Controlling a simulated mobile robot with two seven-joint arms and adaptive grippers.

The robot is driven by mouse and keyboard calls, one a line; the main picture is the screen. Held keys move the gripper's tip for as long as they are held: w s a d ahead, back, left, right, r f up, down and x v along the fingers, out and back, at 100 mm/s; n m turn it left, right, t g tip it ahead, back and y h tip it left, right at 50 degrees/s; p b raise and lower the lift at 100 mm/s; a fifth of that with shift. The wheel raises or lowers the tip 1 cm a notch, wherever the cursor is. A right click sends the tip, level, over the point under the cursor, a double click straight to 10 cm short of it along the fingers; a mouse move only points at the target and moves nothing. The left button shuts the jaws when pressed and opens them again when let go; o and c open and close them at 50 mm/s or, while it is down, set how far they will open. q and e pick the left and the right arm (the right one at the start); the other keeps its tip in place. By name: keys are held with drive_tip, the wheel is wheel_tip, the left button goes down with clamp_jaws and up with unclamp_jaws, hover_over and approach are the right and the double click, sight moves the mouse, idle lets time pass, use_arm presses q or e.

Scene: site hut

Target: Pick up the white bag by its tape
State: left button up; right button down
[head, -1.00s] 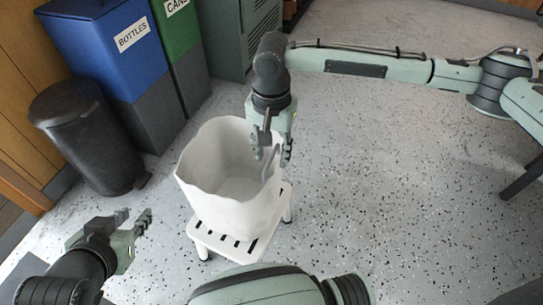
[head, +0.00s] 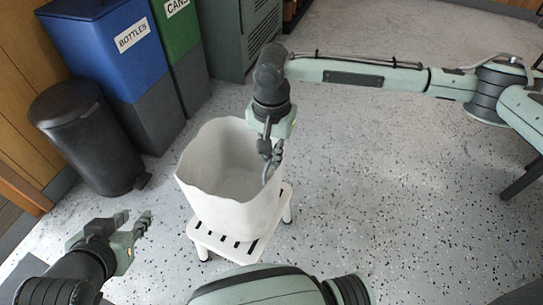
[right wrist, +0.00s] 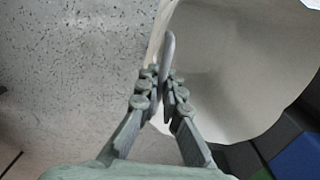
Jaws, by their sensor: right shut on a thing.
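The white bag (head: 228,190) stands upright and open-topped on a small white slatted stool (head: 228,245). Its grey tape (right wrist: 168,55) stands up at the rim on the bag's right side. My right gripper (head: 270,165) is over that rim, and its fingers are shut on the tape; the right wrist view shows the tape between the fingertips (right wrist: 162,80). Part of the tape is hidden by the fingers. My left gripper (head: 143,222) is open and empty, low at the left, apart from the bag.
A black pedal bin (head: 85,135), a blue bottles bin (head: 110,60) and a green cans bin (head: 183,45) stand behind and left of the stool. The speckled floor (head: 400,180) to the right is clear.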

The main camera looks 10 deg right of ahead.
idle(0.4)
